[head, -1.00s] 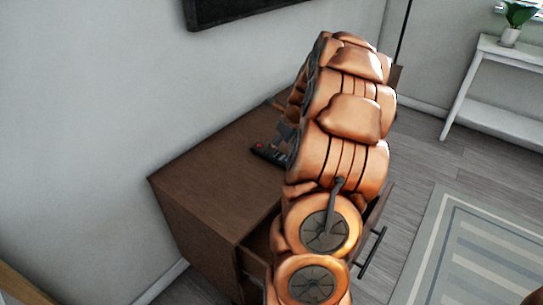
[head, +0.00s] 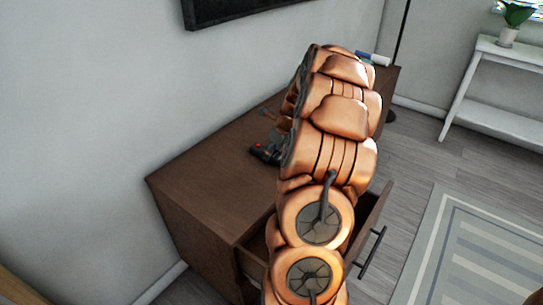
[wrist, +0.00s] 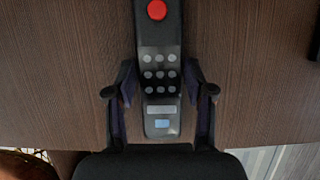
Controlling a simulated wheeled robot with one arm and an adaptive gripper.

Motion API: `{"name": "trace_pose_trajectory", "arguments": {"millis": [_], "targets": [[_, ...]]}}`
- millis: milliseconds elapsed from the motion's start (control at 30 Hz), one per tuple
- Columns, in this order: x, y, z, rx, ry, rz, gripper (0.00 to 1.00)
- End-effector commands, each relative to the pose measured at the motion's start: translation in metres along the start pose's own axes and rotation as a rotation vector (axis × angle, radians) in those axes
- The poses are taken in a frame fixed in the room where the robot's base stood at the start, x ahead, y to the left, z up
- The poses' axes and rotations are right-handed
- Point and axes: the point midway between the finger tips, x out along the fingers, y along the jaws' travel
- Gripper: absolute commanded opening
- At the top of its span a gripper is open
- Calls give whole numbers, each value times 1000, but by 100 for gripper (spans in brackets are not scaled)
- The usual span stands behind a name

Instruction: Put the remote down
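The remote (head: 257,149) is dark with a red button and lies on top of the brown wooden cabinet (head: 205,180), near its middle, beside my arm in the head view. In the wrist view the remote (wrist: 160,50) runs from the top edge down between my fingers, with grey buttons and a light blue one near its lower end. My gripper (wrist: 160,88) is open, with one finger on each side of the remote and a thin gap showing at each side. In the head view my gripper is mostly hidden behind my arm.
A drawer (head: 372,215) of the cabinet stands open on the right, behind my arm. A white and blue item (head: 375,58) is at the cabinet's far end. A wall-mounted dark screen (head: 235,10) is above. The cabinet's near left top is clear.

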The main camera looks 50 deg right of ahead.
Motion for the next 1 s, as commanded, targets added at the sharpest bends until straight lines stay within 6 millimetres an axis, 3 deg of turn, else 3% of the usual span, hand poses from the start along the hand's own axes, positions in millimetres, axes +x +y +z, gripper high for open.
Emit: {"name": "trace_pose_trajectory", "arguments": {"millis": [67, 400, 733, 1000], "targets": [[0, 0, 0, 0, 0, 0, 42], [0, 0, 0, 0, 0, 0, 6], [-6, 0, 2, 0, 0, -1, 5], [-32, -2, 14, -1, -2, -6, 5]]}}
